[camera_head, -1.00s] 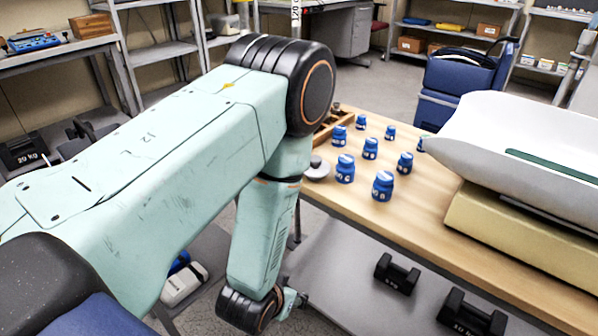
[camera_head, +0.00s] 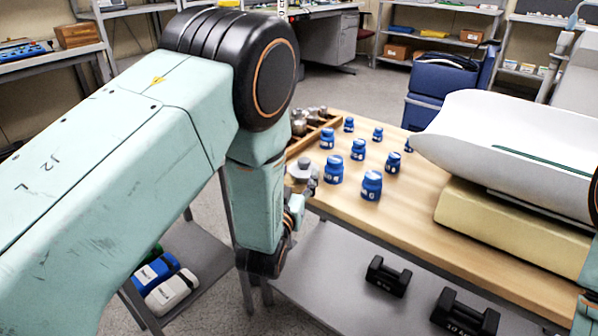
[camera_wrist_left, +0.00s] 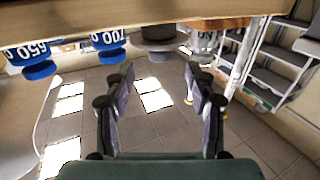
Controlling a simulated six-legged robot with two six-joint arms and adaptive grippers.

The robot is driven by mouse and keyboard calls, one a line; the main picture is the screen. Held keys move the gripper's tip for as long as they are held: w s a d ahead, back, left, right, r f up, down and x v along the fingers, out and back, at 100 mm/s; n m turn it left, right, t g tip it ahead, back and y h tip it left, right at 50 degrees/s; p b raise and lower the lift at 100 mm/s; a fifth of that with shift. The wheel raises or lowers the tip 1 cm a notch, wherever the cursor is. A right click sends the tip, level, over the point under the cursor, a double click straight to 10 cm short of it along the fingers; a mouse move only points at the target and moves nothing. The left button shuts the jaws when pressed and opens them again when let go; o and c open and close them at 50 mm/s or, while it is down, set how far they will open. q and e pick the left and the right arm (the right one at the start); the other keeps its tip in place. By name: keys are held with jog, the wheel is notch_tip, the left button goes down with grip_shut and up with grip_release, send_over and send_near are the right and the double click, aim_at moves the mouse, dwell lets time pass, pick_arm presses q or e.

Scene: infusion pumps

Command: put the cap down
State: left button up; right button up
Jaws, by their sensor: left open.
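A grey round piece with a small knob (camera_head: 300,168) sits at the near left corner of the wooden table; I cannot tell whether it is the cap. A dark grey round stepped piece (camera_wrist_left: 163,38), seemingly the same one, shows at the top of the left wrist view. My left gripper (camera_head: 308,188) is at the table's left corner, close to this piece and partly hidden by my arm. In the left wrist view its fingers (camera_wrist_left: 158,85) are spread apart with nothing between them. My right gripper is out of view.
Several blue numbered bottles (camera_head: 371,186) stand on the wooden table (camera_head: 400,222), right of the gripper. A wooden rack (camera_head: 305,143) with metal pieces lies behind. A white scale tray (camera_head: 500,140) fills the right. Black dumbbells (camera_head: 388,276) lie on the lower shelf.

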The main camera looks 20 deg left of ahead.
aim_at(302, 166)
pick_arm(q)
jog(key=w+b, duration=0.1)
jog(key=w, duration=0.1)
jog(key=w+b, duration=0.1)
jog(key=w, duration=0.2)
jog(key=shift+w+a+f, duration=0.15)
jog(key=shift+w+f, duration=0.05)
jog(key=shift+w, duration=0.7)
jog(key=shift+c, duration=0.4)
jog(key=shift+r, duration=0.1)
grip_shut()
